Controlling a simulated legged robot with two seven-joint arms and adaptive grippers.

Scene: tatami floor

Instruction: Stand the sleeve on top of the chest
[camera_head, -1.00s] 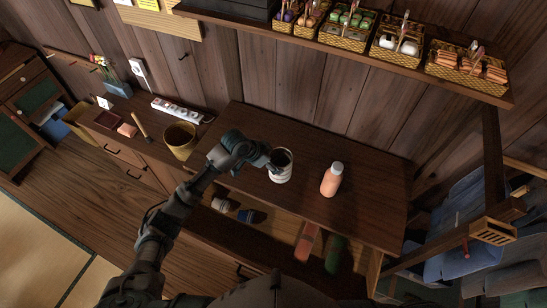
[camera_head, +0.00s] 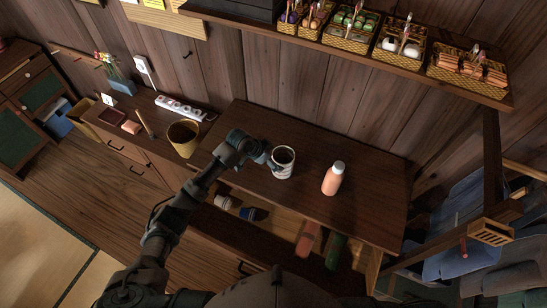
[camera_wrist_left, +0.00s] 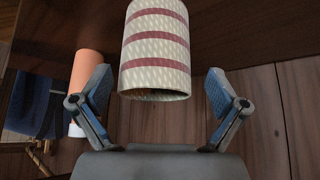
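The sleeve (camera_head: 283,165) is a short pale tube with dull red stripes and a dark hollow inside. It appears to stand upright on top of the dark wooden chest (camera_head: 245,115). In the left wrist view the sleeve (camera_wrist_left: 155,50) lies between and beyond my left fingers, with a gap on each side. My left gripper (camera_wrist_left: 160,95) is open; in the head view the gripper (camera_head: 272,164) is at the sleeve's left side, its fingers partly hidden. My right gripper is not in view.
An orange bottle with a white cap (camera_head: 332,180) stands right of the sleeve. Below is an open drawer space with several items (camera_head: 252,214). A yellow bin (camera_head: 183,138) and power strip (camera_head: 180,108) sit left. Baskets (camera_head: 350,28) line a shelf above.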

